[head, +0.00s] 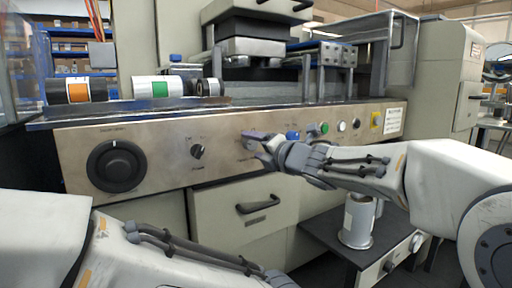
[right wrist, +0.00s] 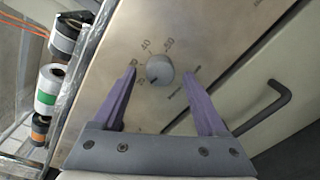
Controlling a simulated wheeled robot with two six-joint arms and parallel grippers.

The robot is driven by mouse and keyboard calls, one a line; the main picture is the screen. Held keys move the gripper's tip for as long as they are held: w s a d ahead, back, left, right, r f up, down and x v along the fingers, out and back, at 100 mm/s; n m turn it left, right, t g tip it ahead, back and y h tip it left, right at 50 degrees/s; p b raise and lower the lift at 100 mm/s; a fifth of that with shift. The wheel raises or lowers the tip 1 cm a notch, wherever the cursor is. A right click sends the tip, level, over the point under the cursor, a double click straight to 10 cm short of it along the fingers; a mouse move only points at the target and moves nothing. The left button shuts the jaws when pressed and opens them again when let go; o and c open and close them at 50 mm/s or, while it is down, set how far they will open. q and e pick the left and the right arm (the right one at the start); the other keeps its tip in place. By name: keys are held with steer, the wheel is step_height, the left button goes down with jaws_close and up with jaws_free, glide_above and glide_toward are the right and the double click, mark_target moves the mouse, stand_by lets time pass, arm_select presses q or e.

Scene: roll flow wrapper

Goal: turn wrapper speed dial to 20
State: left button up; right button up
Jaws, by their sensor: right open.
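The speed dial (right wrist: 159,70) is a small round grey knob on the wrapper's metal panel, with printed numbers around it, 40 and 50 among them. A dark pointer mark shows on its lower left side, towards the low numbers; its exact reading is too small to tell. My right gripper (head: 252,138) is at the panel, and in the head view it hides the dial. In the right wrist view its two purple fingers are open, one on each side of the dial, with gaps between. My left arm crosses the bottom of the head view; its fingers are out of frame.
A large black dial (head: 118,165) and a small black knob (head: 198,151) sit left on the panel. A blue button (head: 292,135) and several others are to the right. A drawer handle (head: 258,204) sticks out below. A metal mug (head: 358,222) stands on a side table.

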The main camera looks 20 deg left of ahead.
steer(key=p+v, duration=0.2)
steer(key=v, duration=0.8)
steer(key=shift+d, duration=0.2)
steer(key=shift+s, duration=0.1)
